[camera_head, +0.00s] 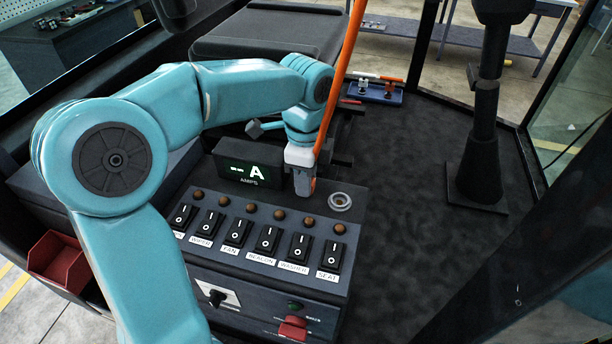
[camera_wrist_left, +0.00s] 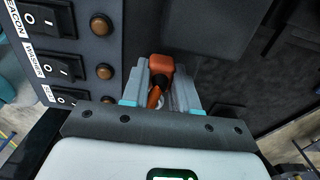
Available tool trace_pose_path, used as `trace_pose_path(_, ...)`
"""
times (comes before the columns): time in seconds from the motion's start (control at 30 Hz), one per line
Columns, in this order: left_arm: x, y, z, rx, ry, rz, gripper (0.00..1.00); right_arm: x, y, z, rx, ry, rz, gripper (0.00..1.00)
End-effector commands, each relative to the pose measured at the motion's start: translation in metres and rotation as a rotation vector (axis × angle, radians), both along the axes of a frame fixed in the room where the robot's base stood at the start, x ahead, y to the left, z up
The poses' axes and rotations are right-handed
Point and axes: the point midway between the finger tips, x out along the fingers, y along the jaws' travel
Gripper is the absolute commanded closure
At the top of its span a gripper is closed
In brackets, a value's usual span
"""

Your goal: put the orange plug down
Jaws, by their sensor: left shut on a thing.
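My left gripper (camera_head: 301,182) is shut on the orange plug (camera_head: 313,184), above the back edge of the switch panel beside the ammeter display. In the left wrist view the plug (camera_wrist_left: 160,66) shows as an orange block between the two grey fingers (camera_wrist_left: 168,85). An orange cable (camera_head: 339,82) rises from the plug to the top of the head view. The fingers hide part of the plug, and I cannot tell whether it touches the panel. My right gripper is in neither view.
A round metal socket (camera_head: 340,201) is set in the panel's back right corner. The panel (camera_head: 262,262) carries several rocker switches and brown lamps. The "A" display (camera_head: 250,173) stands close on the left. A black post (camera_head: 482,135) rises from open dark floor (camera_head: 415,220) at right.

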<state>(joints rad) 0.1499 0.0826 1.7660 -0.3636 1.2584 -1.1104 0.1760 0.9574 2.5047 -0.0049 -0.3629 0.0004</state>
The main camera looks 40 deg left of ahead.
Motion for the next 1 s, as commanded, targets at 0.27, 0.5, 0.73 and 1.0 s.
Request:
trace_pose_path(0.27, 0.000, 0.000, -0.003, 0.000, 0.001, 0.000, 0.46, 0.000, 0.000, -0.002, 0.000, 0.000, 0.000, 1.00)
trace_pose_path(0.5, 0.000, 0.000, -0.001, 0.000, 0.000, 0.000, 0.46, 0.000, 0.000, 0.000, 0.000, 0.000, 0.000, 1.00)
trace_pose_path(0.73, 0.001, 0.000, 0.033, 0.000, -0.004, 0.000, 0.46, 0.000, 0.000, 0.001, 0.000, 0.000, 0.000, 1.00)
trace_pose_path(1.0, 0.001, 0.000, 0.095, 0.000, -0.002, -0.001, 0.46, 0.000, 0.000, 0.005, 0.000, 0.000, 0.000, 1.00)
